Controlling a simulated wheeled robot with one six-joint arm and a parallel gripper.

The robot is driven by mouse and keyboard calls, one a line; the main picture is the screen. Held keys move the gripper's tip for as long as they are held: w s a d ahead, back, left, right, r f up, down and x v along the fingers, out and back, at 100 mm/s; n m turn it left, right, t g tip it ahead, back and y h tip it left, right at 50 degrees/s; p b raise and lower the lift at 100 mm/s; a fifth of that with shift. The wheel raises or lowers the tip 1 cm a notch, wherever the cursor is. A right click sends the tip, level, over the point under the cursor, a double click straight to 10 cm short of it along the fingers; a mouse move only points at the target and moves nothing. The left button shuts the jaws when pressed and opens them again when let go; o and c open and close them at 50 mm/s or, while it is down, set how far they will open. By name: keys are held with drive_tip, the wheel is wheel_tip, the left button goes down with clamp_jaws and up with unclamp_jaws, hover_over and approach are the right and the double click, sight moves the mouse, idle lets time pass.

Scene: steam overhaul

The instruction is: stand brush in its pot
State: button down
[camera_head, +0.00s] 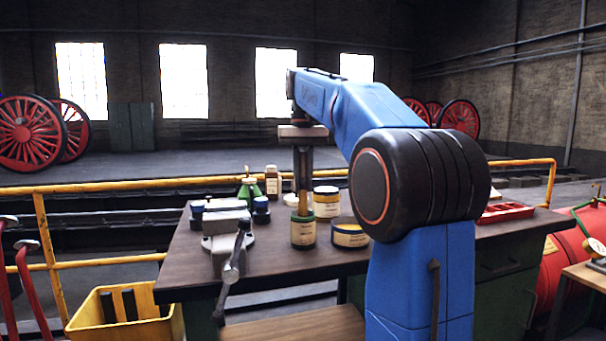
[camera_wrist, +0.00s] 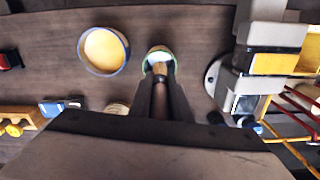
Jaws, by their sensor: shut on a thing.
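The brush (camera_head: 303,204) is upright, its tan part showing below my gripper (camera_head: 303,186). My gripper points straight down and is shut on the brush's upper part. The pot (camera_head: 303,234), a dark jar with a cream label, stands on the bench right below. In the wrist view the brush (camera_wrist: 160,69) lines up with the pale mouth of the pot (camera_wrist: 158,53), with my fingertips (camera_wrist: 161,100) just short of it. The brush's lower end is at or inside the pot's mouth; how deep it reaches is hidden.
A grey vice (camera_head: 228,225) is to the left. A brown bottle (camera_head: 272,181) and green can (camera_head: 249,190) stand further back. A red tray (camera_head: 505,212) lies right.

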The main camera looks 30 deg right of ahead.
sight(303, 152)
drive_tip(key=shift+f, duration=2.25)
drive_tip(key=c, duration=1.6)
unclamp_jaws()
drive_tip(key=shift+o, duration=0.2)
wheel_tip(303, 152, up, 12)
